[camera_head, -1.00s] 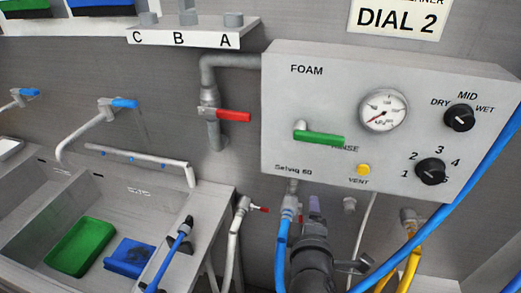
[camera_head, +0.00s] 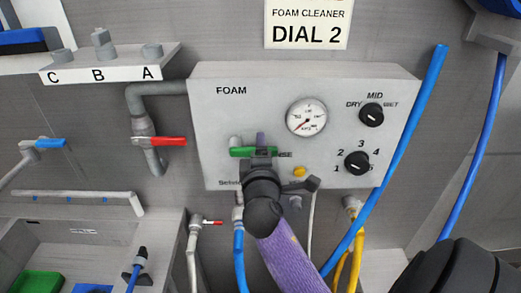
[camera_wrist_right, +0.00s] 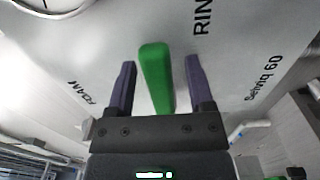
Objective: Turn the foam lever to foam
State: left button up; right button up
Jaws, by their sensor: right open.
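The foam lever (camera_head: 240,152) is a green handle on the front of the grey foam box (camera_head: 215,110). It lies about level and points right, toward the partly hidden RINSE label. The FOAM label is at the box's upper left. My right gripper (camera_head: 260,143) is in front of the lever and hides part of it. In the right wrist view the green lever (camera_wrist_right: 156,75) stands between the two purple fingers of the open right gripper (camera_wrist_right: 161,85), with a gap on each side. My left gripper is not in view.
A gauge (camera_head: 306,117), two black dials, including the lower one (camera_head: 357,163), and a yellow vent button (camera_head: 300,171) are beside the lever. A red-handled valve (camera_head: 160,141) is on the pipe at left. Blue and yellow hoses hang below and right.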

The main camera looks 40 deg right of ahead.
grip_shut()
jog(key=shift+f, duration=0.1)
dwell(1.2)
